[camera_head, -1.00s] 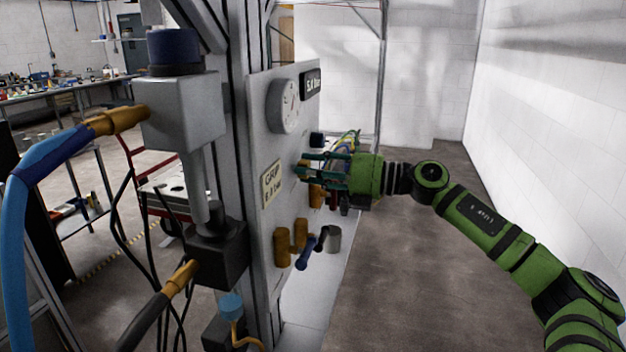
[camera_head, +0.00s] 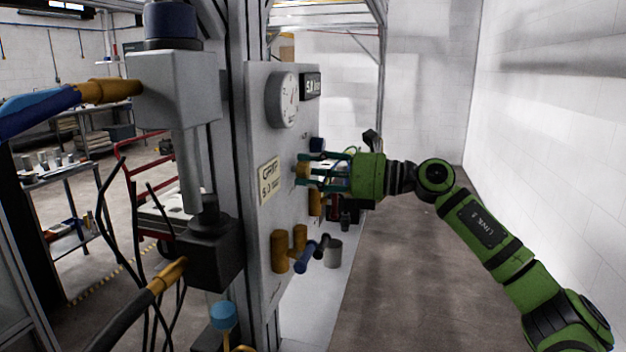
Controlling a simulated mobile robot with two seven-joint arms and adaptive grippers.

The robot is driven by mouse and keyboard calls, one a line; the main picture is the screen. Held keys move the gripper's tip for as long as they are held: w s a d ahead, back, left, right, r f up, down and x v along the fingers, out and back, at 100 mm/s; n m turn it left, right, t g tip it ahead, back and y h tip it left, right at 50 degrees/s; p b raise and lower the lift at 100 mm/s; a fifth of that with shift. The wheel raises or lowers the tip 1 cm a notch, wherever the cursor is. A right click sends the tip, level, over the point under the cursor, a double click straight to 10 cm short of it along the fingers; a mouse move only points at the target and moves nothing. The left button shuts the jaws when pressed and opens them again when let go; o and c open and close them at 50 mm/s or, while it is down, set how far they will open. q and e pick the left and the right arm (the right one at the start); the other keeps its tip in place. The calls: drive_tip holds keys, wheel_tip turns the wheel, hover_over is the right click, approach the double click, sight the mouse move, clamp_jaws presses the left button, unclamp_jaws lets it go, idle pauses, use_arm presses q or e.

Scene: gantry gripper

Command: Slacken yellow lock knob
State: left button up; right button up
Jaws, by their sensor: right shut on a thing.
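My right gripper (camera_head: 322,171) reaches in from the right to the grey panel (camera_head: 257,228). Its dark teal fingers are shut around a small yellow-brown knob (camera_head: 302,170) on the panel's face, below the round gauge (camera_head: 283,100). I take this to be the yellow lock knob; the fingers partly hide it. Whether it has turned cannot be told. My left gripper is not in view.
Yellow-brown cylinders (camera_head: 280,251), a blue-handled valve (camera_head: 304,257) and a grey cylinder (camera_head: 333,252) stick out low on the panel. A grey block with hoses (camera_head: 176,92) stands at the left. The floor at the right is clear.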

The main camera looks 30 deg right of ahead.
drive_tip(key=shift+r+n+b, duration=0.2)
drive_tip(key=shift+n+b, duration=0.3)
drive_tip(key=shift+n, duration=0.6)
drive_tip(key=shift+d, duration=0.1)
drive_tip(key=o, duration=1.1)
drive_tip(key=shift+o, duration=0.2)
drive_tip(key=shift+f, duration=0.1)
drive_tip(key=shift+s+d+f, duration=0.1)
drive_tip(key=shift+s+d, duration=0.1)
drive_tip(key=v, duration=1.1)
drive_tip(key=shift+s+d, duration=0.1)
drive_tip(key=shift+s, duration=0.05)
